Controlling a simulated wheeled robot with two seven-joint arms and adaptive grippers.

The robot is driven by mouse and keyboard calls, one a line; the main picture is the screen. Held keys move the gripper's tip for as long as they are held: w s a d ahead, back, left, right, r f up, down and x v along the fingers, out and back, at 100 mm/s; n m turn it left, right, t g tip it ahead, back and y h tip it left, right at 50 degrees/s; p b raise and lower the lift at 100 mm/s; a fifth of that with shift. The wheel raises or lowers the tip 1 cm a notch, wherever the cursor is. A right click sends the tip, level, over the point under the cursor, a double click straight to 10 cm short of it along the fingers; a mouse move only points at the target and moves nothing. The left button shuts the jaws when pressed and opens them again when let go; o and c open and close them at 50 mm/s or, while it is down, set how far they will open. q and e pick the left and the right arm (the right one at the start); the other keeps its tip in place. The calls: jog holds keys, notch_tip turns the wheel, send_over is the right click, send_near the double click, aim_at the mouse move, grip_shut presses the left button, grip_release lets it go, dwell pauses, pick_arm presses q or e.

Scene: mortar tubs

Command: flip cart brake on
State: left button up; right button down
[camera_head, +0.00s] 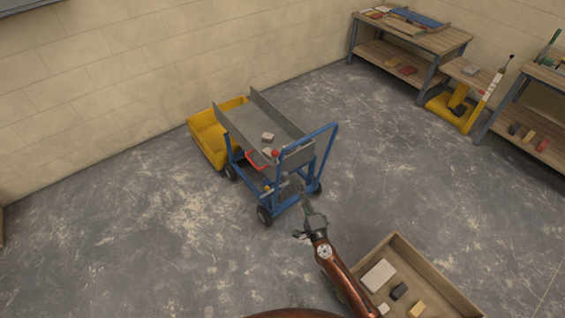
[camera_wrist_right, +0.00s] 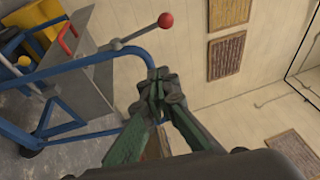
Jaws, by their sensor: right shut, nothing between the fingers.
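The cart (camera_head: 306,152) has a blue tube frame, a grey tray and dark wheels. A lever with a red ball knob (camera_head: 275,153) shows at its handle end. In the right wrist view the red knob (camera_wrist_right: 166,20) is on a grey rod pointing up and right, above the blue tube (camera_wrist_right: 95,58). I cannot tell whether this lever is the brake. My right gripper (camera_head: 306,203) is shut and empty beside the cart's near end. In the wrist view its closed green fingers (camera_wrist_right: 158,84) are below the knob, apart from it. My left gripper is out of view.
A yellow tub (camera_head: 206,137) stands behind the cart at the left. An open wooden box (camera_head: 440,268) with several blocks lies on the floor at the lower right. Workbenches (camera_head: 440,40) and a yellow stand (camera_head: 452,113) line the right wall.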

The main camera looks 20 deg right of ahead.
jog(key=w+a+r, duration=0.1)
jog(key=w+r, duration=0.1)
jog(key=w, duration=0.4)
jog(key=w+a+r+b, duration=0.1)
jog(key=w+a+r, duration=0.1)
jog(key=w, duration=0.4)
jog(key=shift+w+a+r+m, duration=0.2)
jog(key=shift+w+r+m, duration=0.1)
jog(key=shift+w, duration=0.1)
